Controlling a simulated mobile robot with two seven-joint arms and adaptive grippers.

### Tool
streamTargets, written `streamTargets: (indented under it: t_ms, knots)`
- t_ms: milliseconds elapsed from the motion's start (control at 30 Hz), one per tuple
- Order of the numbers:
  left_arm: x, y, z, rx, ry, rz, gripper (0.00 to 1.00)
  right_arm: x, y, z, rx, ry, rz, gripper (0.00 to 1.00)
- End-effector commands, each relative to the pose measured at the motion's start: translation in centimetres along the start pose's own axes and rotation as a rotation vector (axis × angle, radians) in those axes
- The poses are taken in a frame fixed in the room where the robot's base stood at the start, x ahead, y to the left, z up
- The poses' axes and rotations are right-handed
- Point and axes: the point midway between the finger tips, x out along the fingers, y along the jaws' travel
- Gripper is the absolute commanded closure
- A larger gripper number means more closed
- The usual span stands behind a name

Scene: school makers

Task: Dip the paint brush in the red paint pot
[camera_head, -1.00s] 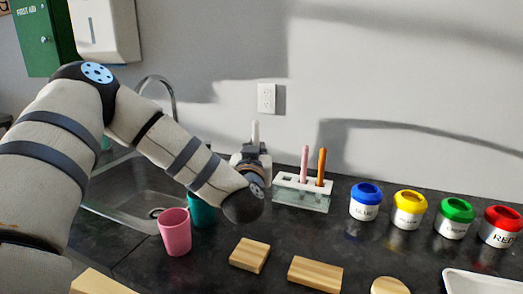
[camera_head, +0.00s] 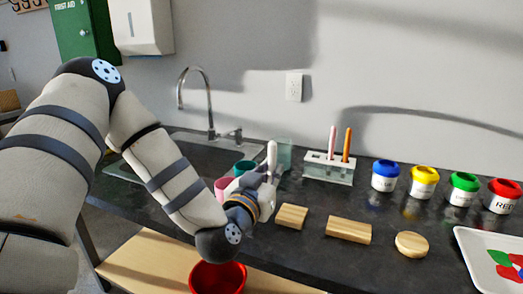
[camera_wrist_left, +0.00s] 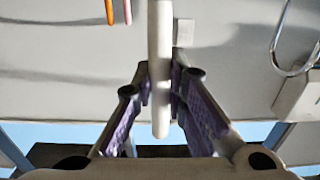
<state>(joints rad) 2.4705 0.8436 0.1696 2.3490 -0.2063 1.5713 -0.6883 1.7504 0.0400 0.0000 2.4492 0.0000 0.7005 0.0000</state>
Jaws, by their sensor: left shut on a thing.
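My left gripper (camera_head: 268,180) is shut on a white paint brush (camera_head: 271,155) and holds it roughly upright above the counter. The left wrist view shows the pale brush (camera_wrist_left: 160,60) between the two fingers; I cannot tell its bristles apart there. The red paint pot (camera_head: 502,197), white with a red rim and a "RED" label, stands at the far right of the counter, well apart from the gripper. My right gripper is not in view.
Blue (camera_head: 385,177), yellow (camera_head: 423,184) and green (camera_head: 463,190) pots stand in a row left of the red one. A brush rack (camera_head: 328,171) holds pink and orange brushes. Wooden blocks (camera_head: 348,230), a palette tray (camera_head: 470,250) and cups (camera_head: 244,167) are nearby.

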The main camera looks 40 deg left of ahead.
Motion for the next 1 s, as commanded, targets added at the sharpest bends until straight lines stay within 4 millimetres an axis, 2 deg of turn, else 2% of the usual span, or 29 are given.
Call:
streamTargets:
  t_ms: [100, 300, 600, 700, 1000]
  knots:
    - [-3.4, 2.8, 2.2, 0.004, -0.008, 0.171, 1.00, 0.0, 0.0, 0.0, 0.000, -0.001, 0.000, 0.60]
    - [-8.9, 7.7, 5.5, 0.002, -0.009, 0.462, 1.00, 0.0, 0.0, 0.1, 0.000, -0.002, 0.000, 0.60]
    - [-14.7, 12.7, 8.7, 0.001, -0.003, 0.766, 1.00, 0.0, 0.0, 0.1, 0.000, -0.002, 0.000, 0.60]
    - [-15.7, 13.6, 9.2, -0.004, -0.001, 0.818, 1.00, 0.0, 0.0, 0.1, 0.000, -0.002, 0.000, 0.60]
    - [-15.6, 13.6, 9.1, 0.000, 0.003, 0.817, 1.00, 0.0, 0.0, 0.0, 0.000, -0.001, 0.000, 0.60]
